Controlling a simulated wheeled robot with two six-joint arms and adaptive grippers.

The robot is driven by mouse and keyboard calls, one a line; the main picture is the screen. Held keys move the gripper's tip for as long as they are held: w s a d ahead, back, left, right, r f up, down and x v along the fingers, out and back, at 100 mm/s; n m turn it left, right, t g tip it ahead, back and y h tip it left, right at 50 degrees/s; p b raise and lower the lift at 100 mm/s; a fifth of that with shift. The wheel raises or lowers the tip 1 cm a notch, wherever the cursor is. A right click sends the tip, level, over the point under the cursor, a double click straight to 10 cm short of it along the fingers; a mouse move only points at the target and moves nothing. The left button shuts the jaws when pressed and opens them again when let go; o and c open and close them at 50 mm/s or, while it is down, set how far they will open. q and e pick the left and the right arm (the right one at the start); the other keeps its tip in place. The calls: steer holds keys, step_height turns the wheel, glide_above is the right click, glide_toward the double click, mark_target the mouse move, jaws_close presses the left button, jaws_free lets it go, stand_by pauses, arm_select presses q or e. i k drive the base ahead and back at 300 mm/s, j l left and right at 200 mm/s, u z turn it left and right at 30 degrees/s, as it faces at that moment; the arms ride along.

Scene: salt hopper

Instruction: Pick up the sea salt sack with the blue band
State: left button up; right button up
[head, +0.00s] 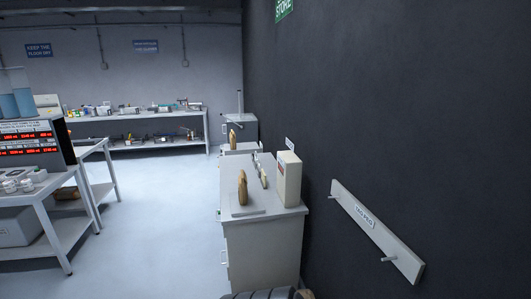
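I cannot make out a sack with a blue band. A tan upright thing (243,188), possibly a sack seen edge-on, stands on a pale plate (248,211) on the grey cabinet (262,232). A smaller pale tan thing (264,178) stands behind it to the right. Another tan upright thing (233,137) stands on a farther cabinet. No blue band shows on any of them at this size.
A white box (288,178) stands at the cabinet's right edge. A wall board with pegs (375,232) is at right. A bench with a red-digit display (28,143) is at left, and a loaded workbench (150,112) at the back. Open floor (150,220) lies between.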

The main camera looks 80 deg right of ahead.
mark_target(242, 181)
steer(key=i+l+z, duration=0.1)
steer(key=i+z, duration=0.25)
steer(key=i, duration=0.25)
steer(key=i+z, duration=0.3)
steer(key=i, duration=0.3)
steer(key=i+l+z, duration=0.25)
steer(key=i+z, duration=0.6)
steer(key=i, duration=0.2)
steer(key=i+j+z, duration=0.1)
steer(key=i+z, duration=0.3)
steer(key=i+j+z, duration=0.4)
steer(key=i, duration=0.2)
steer(key=i+l, duration=0.1)
steer(key=i, duration=0.7)
steer(key=i+l, duration=0.1)
steer(key=i, duration=0.7)
steer(key=i+l, duration=0.1)
steer(key=i, duration=0.65)
steer(key=i+l, duration=0.1)
steer(key=i, duration=0.7)
steer(key=i+j+u, duration=0.1)
steer(key=i, duration=0.6)
steer(key=i+j+u, duration=0.1)
steer(key=i, duration=0.6)
steer(key=z, duration=3.35)
